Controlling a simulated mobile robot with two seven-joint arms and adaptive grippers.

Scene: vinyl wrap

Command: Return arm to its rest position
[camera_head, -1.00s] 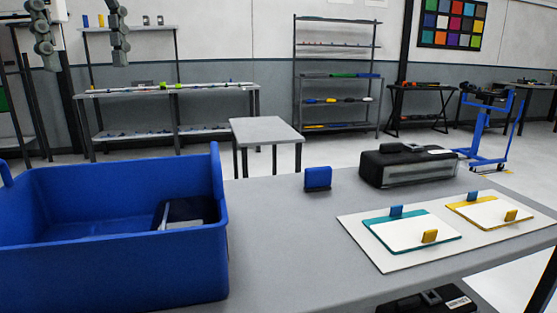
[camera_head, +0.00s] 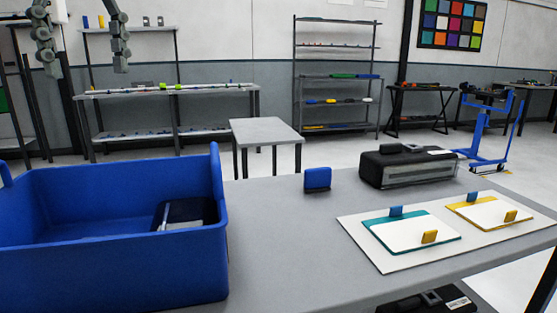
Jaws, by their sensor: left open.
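My left gripper (camera_head: 87,72) hangs at the top left, with its two grey fingers spread wide and nothing between them. Its fingertips are above and behind the blue bin in the picture, clear of the table. The rest of the left arm is outside the picture. My right gripper is not in view. On the table (camera_head: 290,240), a white sheet (camera_head: 385,262) bears a teal-edged panel (camera_head: 415,233) and a yellow-edged panel (camera_head: 492,214), each with a small blue and a small yellow block on it. A blue block (camera_head: 317,179) stands apart near the far edge.
A large blue bin (camera_head: 120,272) fills the lower left and holds a dark and white item (camera_head: 185,215). A black case (camera_head: 408,167) sits at the table's back right. The table's middle is bare. A grey side table (camera_head: 265,130) and shelves (camera_head: 338,75) stand beyond.

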